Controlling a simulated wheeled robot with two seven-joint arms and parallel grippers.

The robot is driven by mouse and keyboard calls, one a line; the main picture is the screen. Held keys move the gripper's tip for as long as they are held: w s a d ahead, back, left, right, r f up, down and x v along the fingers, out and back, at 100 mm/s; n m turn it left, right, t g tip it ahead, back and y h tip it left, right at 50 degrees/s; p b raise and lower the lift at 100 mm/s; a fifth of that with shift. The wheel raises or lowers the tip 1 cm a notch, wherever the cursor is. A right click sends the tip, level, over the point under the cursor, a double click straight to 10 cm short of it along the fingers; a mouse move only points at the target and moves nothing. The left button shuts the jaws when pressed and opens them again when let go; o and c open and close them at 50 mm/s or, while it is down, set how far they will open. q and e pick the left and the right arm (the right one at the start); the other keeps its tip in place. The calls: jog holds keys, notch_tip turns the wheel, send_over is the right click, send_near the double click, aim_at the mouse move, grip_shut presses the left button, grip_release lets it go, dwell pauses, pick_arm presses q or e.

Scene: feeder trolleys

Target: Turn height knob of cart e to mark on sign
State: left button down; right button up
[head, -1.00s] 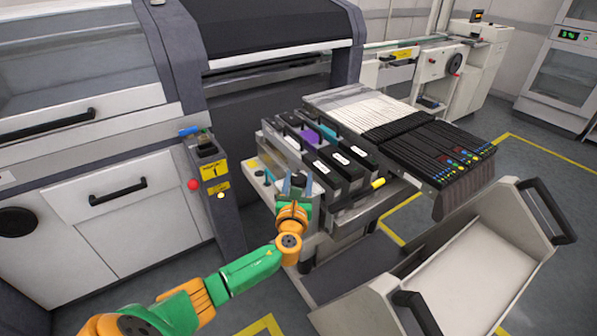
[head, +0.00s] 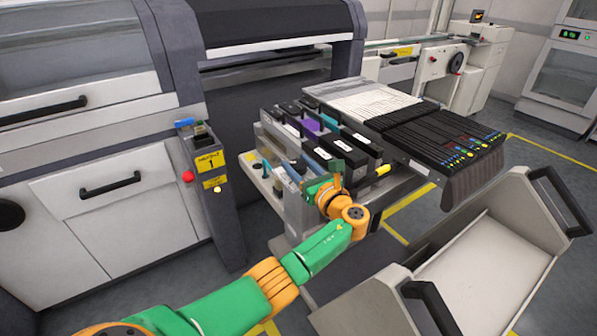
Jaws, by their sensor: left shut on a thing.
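The cart (head: 390,200) stands docked at the machine, with several dark cassettes on its top. My left gripper (head: 307,164) is at the cart's near left part, beside the cassettes. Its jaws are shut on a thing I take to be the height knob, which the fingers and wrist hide. The knob's pointer and its angle cannot be seen. Yellow signs (head: 209,162) are on the grey machine post to the left; their small print is too small to read for a mark. My right gripper is not in view.
A row of black feeders (head: 440,140) lies at the cart's right. A pale bin with black handles (head: 490,265) stands in front at the right, close to my arm. Grey floor is free at the far right.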

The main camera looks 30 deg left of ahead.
aim_at(303, 169)
pick_arm(q)
jog(key=shift+w+r, duration=0.1)
jog(key=shift+r, duration=0.2)
jog(key=shift+c, duration=1.3)
grip_release()
jog(key=shift+f, duration=0.15)
jog(key=v, duration=0.7)
